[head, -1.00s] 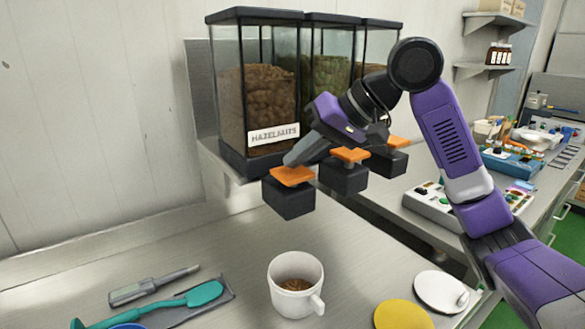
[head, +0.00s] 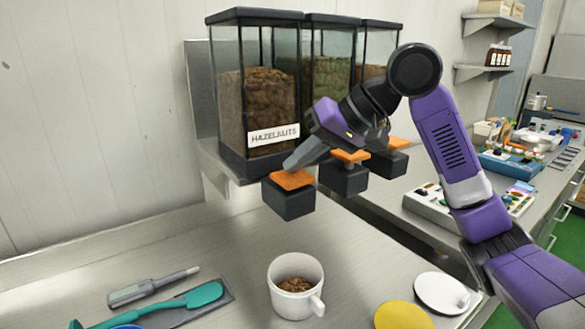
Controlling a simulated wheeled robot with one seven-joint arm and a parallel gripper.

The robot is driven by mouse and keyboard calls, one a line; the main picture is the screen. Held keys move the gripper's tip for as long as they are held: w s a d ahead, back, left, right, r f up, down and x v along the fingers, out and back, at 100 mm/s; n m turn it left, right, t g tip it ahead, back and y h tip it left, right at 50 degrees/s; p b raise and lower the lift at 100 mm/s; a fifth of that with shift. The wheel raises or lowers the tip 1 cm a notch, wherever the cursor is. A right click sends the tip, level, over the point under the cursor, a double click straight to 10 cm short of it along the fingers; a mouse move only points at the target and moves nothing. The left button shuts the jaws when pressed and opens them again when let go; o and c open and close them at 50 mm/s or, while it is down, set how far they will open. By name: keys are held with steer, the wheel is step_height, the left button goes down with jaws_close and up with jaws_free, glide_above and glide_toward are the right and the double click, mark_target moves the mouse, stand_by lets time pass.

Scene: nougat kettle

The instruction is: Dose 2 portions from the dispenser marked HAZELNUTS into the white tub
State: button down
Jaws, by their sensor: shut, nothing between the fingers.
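The dispenser marked HAZELNUTS (head: 256,105) is a clear box with a black lid and brown contents, at the left of a row of three. Its orange lever (head: 290,181) sits on a black outlet block (head: 289,204). My gripper (head: 288,167) is shut and empty. Its tip is down at the orange lever and appears to touch it. The white tub (head: 297,307), a cup shape with a side handle, stands upright on the steel counter below and in front of the outlet. Brown pieces (head: 295,285) lie inside it.
Two more dispensers (head: 328,82) with orange levers stand to the right. A teal spoon (head: 204,294) and a grey pen-like tool (head: 153,287) lie left of the tub. A white lid (head: 440,291) and a yellow disc (head: 402,316) lie to its right.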

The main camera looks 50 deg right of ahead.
mark_target(297, 176)
steer(key=shift+r+p, duration=1.3)
steer(key=shift+r, duration=0.05)
step_height(297, 176, up, 5)
steer(key=p, duration=0.5)
stand_by(1.0)
